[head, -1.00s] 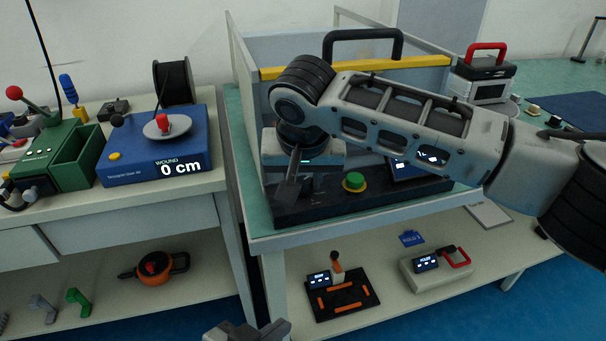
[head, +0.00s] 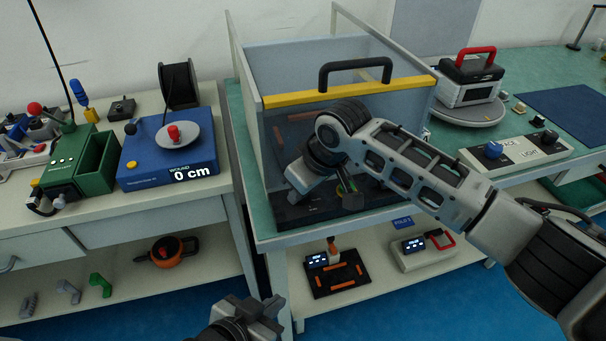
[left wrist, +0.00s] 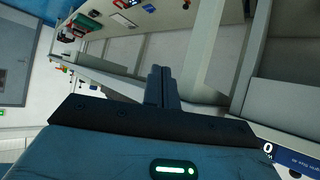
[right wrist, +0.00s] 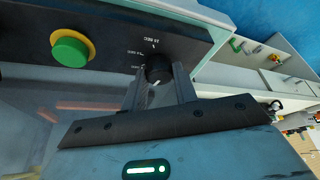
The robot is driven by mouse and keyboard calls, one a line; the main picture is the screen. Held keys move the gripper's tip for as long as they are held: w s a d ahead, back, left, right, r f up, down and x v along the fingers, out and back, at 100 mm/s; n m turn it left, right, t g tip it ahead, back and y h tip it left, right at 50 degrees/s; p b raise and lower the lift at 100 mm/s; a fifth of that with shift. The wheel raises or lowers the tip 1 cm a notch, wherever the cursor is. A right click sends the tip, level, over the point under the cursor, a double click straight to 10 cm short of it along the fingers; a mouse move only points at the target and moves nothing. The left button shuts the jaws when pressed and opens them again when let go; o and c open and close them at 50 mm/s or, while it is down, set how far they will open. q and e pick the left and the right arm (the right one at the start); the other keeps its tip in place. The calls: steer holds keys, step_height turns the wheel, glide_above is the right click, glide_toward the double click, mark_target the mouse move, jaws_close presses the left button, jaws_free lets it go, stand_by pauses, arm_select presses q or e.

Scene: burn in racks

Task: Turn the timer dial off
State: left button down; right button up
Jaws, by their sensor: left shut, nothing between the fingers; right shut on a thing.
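The timer dial (right wrist: 158,68) is a small black knob on a dark panel (right wrist: 110,22) with printed second marks, seen in the right wrist view. My right gripper (right wrist: 160,76) is shut on the dial, one finger on each side. A pale line shows on the knob, but its exact setting is hard to read. In the head view my right arm hides the dial, and the panel (head: 285,218) shows at the table's front. My left gripper (head: 262,305) is shut and empty, low before the table; its closed fingers show in the left wrist view (left wrist: 161,80).
A green button (right wrist: 69,50) with a yellow ring sits beside the dial. A clear-walled box with a yellow bar (head: 300,97) and black handle stands behind the panel. A blue winder (head: 165,165) is on the left table. The shelf below holds several items.

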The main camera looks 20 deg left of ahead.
steer(key=shift+n+g+p, duration=0.4)
steer(key=shift+n+g, duration=0.2)
steer(key=shift+n, duration=0.9)
steer(key=shift+y, duration=0.3)
steer(key=o, duration=1)
steer(key=v, duration=1.6)
